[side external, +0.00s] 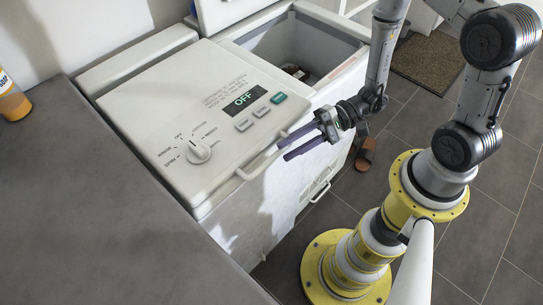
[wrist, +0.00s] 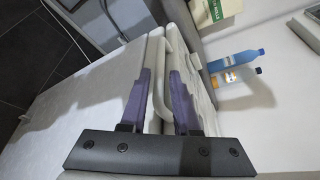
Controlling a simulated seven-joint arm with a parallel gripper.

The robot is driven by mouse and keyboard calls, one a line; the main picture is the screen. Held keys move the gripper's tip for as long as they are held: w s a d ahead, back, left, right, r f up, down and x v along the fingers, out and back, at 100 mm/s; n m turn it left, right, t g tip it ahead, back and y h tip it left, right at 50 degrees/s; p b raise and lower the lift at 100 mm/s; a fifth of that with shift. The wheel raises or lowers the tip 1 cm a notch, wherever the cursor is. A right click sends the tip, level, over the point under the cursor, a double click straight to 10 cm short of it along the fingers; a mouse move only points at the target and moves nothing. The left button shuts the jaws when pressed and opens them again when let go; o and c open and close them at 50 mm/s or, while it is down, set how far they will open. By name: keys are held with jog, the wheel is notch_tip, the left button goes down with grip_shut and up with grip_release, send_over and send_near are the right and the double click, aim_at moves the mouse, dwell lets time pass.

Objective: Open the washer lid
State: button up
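The closed white lid (side external: 165,110) on the left machine has a dial (side external: 198,151), a display reading OFF and a pale bar handle (side external: 262,160) along its front edge. My gripper (side external: 284,148) is open, with two purple fingers pointing at the handle from the front right. In the wrist view my gripper (wrist: 160,74) has its fingers apart, with the pale handle (wrist: 167,45) at and between their tips. I cannot tell whether they touch it. The right machine's tub (side external: 295,55) is open, with something dark inside.
A grey counter (side external: 90,215) lies left of the machines, with an orange bottle (side external: 12,98) on it. The wrist view shows a blue bottle (wrist: 235,60), an orange bottle (wrist: 236,76) and a green-and-cream box (wrist: 210,12). Brown shoes (side external: 366,153) and a mat (side external: 428,70) lie on the tiled floor.

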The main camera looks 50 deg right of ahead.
aim_at(279, 154)
jog(key=shift+x, duration=2.7)
grip_shut()
